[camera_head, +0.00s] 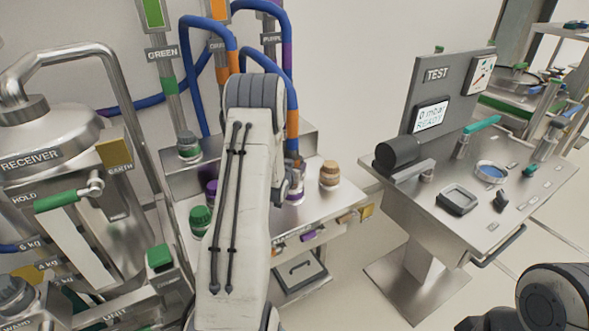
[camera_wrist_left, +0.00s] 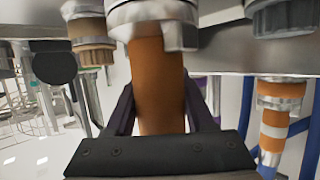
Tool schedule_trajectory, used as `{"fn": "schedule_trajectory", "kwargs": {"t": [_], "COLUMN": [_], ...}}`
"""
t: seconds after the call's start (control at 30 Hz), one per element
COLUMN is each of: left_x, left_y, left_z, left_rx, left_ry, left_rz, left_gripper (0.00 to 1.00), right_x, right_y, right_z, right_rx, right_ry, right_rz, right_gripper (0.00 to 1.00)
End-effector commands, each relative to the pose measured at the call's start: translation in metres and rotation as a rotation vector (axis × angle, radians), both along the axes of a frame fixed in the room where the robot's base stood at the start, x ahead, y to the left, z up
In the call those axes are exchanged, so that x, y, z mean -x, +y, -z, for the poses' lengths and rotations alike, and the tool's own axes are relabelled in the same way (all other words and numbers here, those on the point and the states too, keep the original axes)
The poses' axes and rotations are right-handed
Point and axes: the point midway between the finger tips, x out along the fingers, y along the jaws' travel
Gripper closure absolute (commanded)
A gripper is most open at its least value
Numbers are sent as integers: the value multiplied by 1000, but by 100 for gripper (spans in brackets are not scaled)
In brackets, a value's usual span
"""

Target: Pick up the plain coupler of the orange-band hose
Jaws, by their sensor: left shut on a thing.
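The orange-band hose is blue with an orange sleeve (camera_head: 292,124) and hangs behind my left arm in the head view. In the left wrist view its plain orange end (camera_wrist_left: 158,85) stands between the two dark fingers of my left gripper (camera_wrist_left: 160,112), which is shut on it. A metal collar (camera_wrist_left: 150,14) is at the top of that orange part. In the head view my left arm mostly hides the gripper. An orange-and-white striped end with a metal coupler (camera_wrist_left: 281,92) hangs apart at the right of the wrist view. My right gripper is not in view.
A brown cap (camera_head: 329,172) and a green cap (camera_head: 200,217) stand on the metal bench (camera_head: 318,196). The receiver (camera_head: 50,125) stands at left. The test stand (camera_head: 480,195) is at right, with clear floor between.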

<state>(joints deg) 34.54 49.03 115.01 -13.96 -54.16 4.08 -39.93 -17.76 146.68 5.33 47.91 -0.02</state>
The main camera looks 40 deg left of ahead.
Motion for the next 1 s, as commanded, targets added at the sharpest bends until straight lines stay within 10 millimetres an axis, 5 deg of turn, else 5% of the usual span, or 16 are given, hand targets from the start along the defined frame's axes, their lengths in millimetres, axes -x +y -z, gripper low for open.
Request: {"fn": "schedule_trajectory", "kwargs": {"t": [0.33,0.7,1.0], "left_x": [-1,22,32], "left_y": [0,-78,-109], "left_z": [-45,-89,-109], "left_rx": [-6,-5,-4], "left_ry": [-12,-11,-8], "left_rz": [-1,5,2], "left_gripper": [100,100,100], "right_x": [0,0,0], "right_y": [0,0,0], "right_z": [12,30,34], "right_rx": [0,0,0], "right_ry": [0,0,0], "right_rz": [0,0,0], "right_gripper": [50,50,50]}}
